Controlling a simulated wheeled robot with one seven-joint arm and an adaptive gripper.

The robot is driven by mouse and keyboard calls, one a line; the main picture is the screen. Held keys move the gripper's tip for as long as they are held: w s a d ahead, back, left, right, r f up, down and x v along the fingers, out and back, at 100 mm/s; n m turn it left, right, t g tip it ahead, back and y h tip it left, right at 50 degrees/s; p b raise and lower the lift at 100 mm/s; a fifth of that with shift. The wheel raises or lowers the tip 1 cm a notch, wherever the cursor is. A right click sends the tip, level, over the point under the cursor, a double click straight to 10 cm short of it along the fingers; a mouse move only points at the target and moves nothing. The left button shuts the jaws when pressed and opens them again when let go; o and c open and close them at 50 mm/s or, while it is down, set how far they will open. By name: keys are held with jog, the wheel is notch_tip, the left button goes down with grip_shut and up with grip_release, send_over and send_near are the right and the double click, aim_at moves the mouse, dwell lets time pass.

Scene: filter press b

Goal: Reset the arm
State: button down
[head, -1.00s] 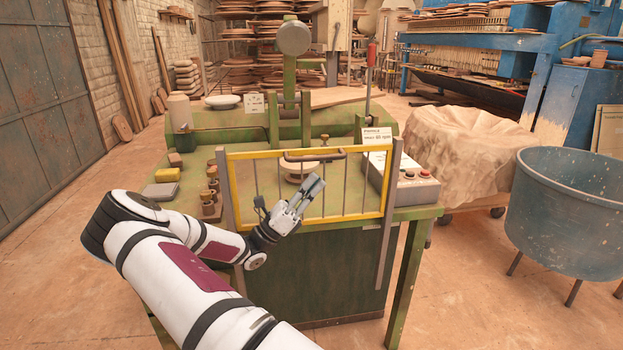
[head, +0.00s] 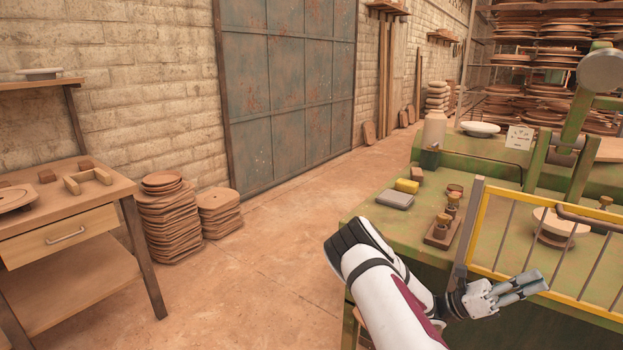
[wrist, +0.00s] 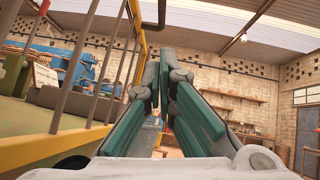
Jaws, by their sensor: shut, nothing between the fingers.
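My arm reaches up from the bottom of the head view, bent at the elbow. My gripper (head: 530,285) is at the lower right, in front of the yellow-framed guard (head: 480,232) of the green press. Its fingers point right and are shut with nothing between them. In the wrist view the two green fingers (wrist: 163,65) come together at their tips. The guard's yellow frame and bars (wrist: 90,60) run close along the left there. I cannot tell whether the gripper touches the guard.
The green press table (head: 385,222) carries a yellow sponge (head: 407,186), a grey block (head: 395,199) and a small wooden stand (head: 442,232). The floor between bench and press is clear.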

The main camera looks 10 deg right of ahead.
jog(key=s+a+r+m+t+y, duration=0.4)
jog(key=s+a+t+y, duration=0.25)
jog(key=a, duration=0.55)
jog(key=s+a+r+m+t+y, duration=0.45)
jog(key=s+a+t+y, duration=0.2)
jog(key=a, duration=0.55)
jog(key=s+a+r+m+t+y, duration=0.3)
jog(key=s+a+m+t+y, duration=0.35)
jog(key=a, duration=0.55)
notch_tip(320, 180, up, 16)
jog(key=n+t+y+p, duration=0.1)
jog(key=p, duration=1.3)
jog(key=shift+s+n, duration=0.3)
jog(key=shift+s, duration=0.05)
jog(key=shift+d+f+t, duration=0.1)
jog(key=shift+t, duration=0.15)
